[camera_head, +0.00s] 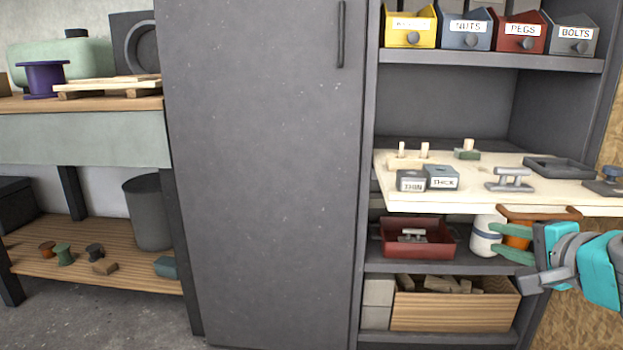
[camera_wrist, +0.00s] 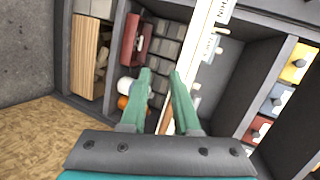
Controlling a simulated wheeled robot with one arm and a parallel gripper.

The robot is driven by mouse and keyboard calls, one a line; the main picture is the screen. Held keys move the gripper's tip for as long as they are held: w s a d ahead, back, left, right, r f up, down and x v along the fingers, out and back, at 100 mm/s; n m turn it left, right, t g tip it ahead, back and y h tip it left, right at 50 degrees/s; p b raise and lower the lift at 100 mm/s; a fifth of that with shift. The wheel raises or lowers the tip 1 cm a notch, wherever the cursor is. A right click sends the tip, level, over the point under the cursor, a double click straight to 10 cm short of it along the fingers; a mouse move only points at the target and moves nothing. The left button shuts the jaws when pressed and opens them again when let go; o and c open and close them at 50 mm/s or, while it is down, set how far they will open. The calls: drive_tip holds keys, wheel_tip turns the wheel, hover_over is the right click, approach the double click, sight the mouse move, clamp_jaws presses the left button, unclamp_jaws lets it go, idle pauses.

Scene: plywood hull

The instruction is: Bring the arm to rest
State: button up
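My gripper (camera_head: 485,238) is at the right of the head view, with its two green fingers pointing left. They are apart and nothing shows between them, so it is open and empty. It is in front of the cabinet, just below the front edge of the pale pull-out board (camera_head: 440,203). In the wrist view the gripper (camera_wrist: 160,75) also shows spread fingers, with the board's edge (camera_wrist: 190,75) close to the right finger. I cannot tell whether the finger touches the board. My arm is teal and grey and partly out of frame.
The board carries the THIN (camera_head: 411,181) and THICK (camera_head: 442,177) boxes, a grey metal piece (camera_head: 509,180) and a dark tray (camera_head: 557,168). Below are a red bin (camera_head: 417,238), a white jar (camera_head: 485,238) and a wooden crate (camera_head: 455,311). A tall grey door (camera_head: 265,180) stands left.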

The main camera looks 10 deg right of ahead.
drive_tip(key=s+a+f+n+g+y+p, duration=0.2)
drive_tip(key=a+f+n+g, duration=0.25)
drive_tip(key=a, duration=0.65)
drive_tip(key=s+a+f+n+g+y+p, duration=0.1)
drive_tip(key=a+f+n+g+y+p, duration=0.3)
drive_tip(key=a, duration=0.6)
drive_tip(key=s+a+f+n+g+h+p, duration=0.1)
drive_tip(key=s+f+n+g+h, duration=0.1)
drive_tip(key=s, duration=0.6)
drive_tip(key=s+f+n+g+h+p, duration=0.2)
drive_tip(key=s+n+g, duration=0.3)
drive_tip(key=s, duration=0.3)
drive_tip(key=shift+s+a+f+n+h+p, duration=0.35)
drive_tip(key=shift+f+n+h, duration=0.25)
drive_tip(key=shift+n+h, duration=0.3)
drive_tip(key=shift+d, duration=0.1)
